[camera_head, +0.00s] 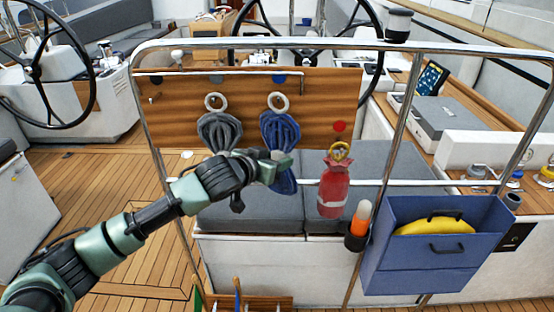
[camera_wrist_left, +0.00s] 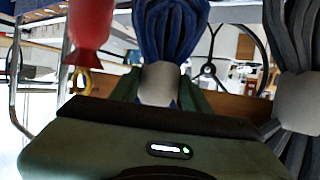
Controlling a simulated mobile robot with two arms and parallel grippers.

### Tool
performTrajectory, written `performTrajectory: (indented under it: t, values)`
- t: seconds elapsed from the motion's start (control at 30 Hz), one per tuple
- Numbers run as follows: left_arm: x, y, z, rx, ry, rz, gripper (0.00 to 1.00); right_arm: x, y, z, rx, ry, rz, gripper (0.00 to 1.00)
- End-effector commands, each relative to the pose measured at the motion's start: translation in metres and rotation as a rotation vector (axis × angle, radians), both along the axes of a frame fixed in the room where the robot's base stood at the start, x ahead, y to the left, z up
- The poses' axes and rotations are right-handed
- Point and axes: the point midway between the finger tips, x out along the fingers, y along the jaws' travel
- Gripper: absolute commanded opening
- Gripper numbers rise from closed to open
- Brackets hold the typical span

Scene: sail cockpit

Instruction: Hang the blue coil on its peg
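The blue coil (camera_head: 280,130) hangs upright in front of the wooden board (camera_head: 325,95), with a pale ring (camera_head: 278,101) at its top, below a blue dot (camera_head: 279,79). I cannot tell whether the ring is around a peg. My left gripper (camera_head: 277,163) is at the coil's middle. In the left wrist view, its green fingers (camera_wrist_left: 160,88) flank the pale band of the blue coil (camera_wrist_left: 170,30) and appear shut on it. The right gripper is not in view.
A grey coil (camera_head: 219,130) hangs close on the left of the blue one. A red bag (camera_head: 333,190) hangs at the right below a red dot. A steel rail (camera_head: 300,43) frames the board. A blue bin (camera_head: 420,270) with a yellow item is at the right.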

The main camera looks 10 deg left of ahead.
Motion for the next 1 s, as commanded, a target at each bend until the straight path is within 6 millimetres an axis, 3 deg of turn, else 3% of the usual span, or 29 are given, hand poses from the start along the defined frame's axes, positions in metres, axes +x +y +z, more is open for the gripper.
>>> performTrajectory:
  t: [0.03,0.1,0.47,1.0]
  values:
    - [0.001,0.006,-0.007,0.006,0.014,0.012,0.57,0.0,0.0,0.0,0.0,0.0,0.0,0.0]
    - [0.0,0.005,-0.006,0.006,0.013,0.011,0.72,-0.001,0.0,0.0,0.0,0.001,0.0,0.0]
    - [-0.003,0.004,-0.004,0.003,0.009,0.005,0.72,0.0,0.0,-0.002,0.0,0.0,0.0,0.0]
    - [-0.064,0.026,0.021,0.003,0.012,0.007,0.72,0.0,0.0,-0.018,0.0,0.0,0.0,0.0]
